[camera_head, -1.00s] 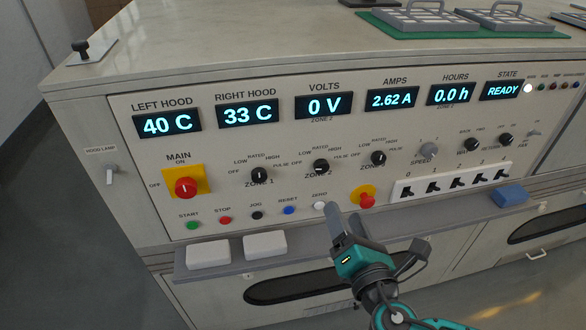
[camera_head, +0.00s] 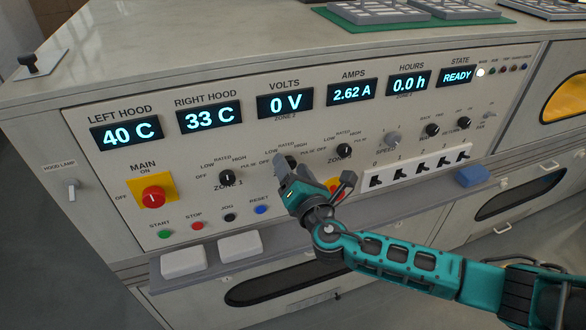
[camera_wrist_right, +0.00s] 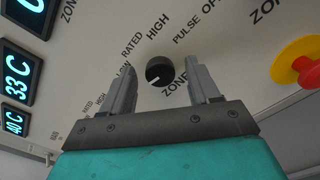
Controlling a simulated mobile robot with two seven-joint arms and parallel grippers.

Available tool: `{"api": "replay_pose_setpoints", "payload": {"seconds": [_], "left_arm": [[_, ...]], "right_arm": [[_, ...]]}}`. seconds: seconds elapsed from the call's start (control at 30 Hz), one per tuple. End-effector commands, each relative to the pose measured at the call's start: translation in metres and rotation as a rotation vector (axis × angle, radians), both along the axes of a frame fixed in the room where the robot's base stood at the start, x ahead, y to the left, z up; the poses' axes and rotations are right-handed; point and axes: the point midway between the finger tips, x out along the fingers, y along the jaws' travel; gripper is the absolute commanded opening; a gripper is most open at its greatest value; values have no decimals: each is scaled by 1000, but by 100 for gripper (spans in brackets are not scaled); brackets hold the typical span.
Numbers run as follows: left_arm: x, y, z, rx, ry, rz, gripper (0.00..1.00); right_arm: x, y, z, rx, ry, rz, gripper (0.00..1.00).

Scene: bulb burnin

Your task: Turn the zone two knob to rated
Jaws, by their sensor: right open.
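The zone two knob (camera_wrist_right: 159,70) is black and round and sits on the slanted panel. In the right wrist view its white mark points to the lower left, away from the RATED label (camera_wrist_right: 132,44). My right gripper (camera_wrist_right: 172,80) is open, with one finger on each side of the knob; I cannot tell whether they touch it. In the head view my right gripper (camera_head: 284,164) is at the panel and hides this knob. My left gripper is not in view.
The zone 1 knob (camera_head: 226,178) and zone 3 knob (camera_head: 344,151) flank the gripper. A red mushroom button on yellow (camera_wrist_right: 300,62) is close by, mostly hidden in the head view. A ledge (camera_head: 210,268) with two pale blocks runs below.

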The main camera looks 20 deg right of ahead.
Motion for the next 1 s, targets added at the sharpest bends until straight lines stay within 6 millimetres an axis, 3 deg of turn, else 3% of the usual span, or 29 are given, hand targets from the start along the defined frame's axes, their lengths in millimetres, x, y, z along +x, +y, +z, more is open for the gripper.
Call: {"api": "replay_pose_setpoints", "payload": {"seconds": [0.23, 0.8, 1.0], "left_arm": [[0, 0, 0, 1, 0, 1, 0], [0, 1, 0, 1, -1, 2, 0], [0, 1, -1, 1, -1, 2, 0]], "right_arm": [[0, 0, 0, 0, 1, 1, 61], [0, 0, 0, 0, 1, 1, 6], [0, 0, -1, 10, 1, 1, 5]]}}
